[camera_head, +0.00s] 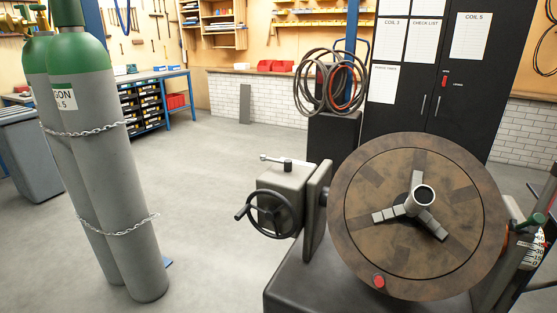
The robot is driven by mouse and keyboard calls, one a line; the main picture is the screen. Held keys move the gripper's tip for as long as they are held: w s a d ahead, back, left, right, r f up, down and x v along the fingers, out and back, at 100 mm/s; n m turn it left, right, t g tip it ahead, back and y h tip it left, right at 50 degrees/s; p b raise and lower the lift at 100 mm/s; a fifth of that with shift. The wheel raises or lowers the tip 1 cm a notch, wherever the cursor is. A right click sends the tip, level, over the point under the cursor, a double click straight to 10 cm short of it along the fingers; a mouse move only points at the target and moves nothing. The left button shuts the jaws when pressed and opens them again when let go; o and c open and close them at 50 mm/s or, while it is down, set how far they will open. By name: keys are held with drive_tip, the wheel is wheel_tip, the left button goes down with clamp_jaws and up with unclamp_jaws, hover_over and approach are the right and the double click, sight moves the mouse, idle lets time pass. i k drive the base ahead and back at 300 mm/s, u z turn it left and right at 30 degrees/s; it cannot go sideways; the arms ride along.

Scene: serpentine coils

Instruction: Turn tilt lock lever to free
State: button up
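A positioner with a large round brown table (350,215) stands at the right, its face tilted toward me. A three-jaw chuck (422,205) sits at its middle. On the left side is a grey gearbox (283,193) with a black handwheel (268,214). A short pale metal lever (284,161) lies roughly level on top of the gearbox, its end pointing left. It looks like the tilt lock lever, but no lock or free marking is readable. A red knob (379,281) shows at the table's lower rim. My gripper is not in view.
Chained green-topped gas cylinders (108,170) stand at the left, near a grey bin (30,155). A black cabinet (430,75) and a stand with coiled cables (331,85) are behind the positioner. A green-handled item (530,222) is at the right edge. The floor (200,195) between cylinders and positioner is clear.

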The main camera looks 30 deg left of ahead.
sight(288, 162)
drive_tip(key=k, duration=0.55)
drive_tip(key=u, duration=0.65)
drive_tip(key=i, duration=0.35)
drive_tip(key=u, duration=1)
drive_tip(key=i, duration=1.65)
drive_tip(key=z, duration=0.5)
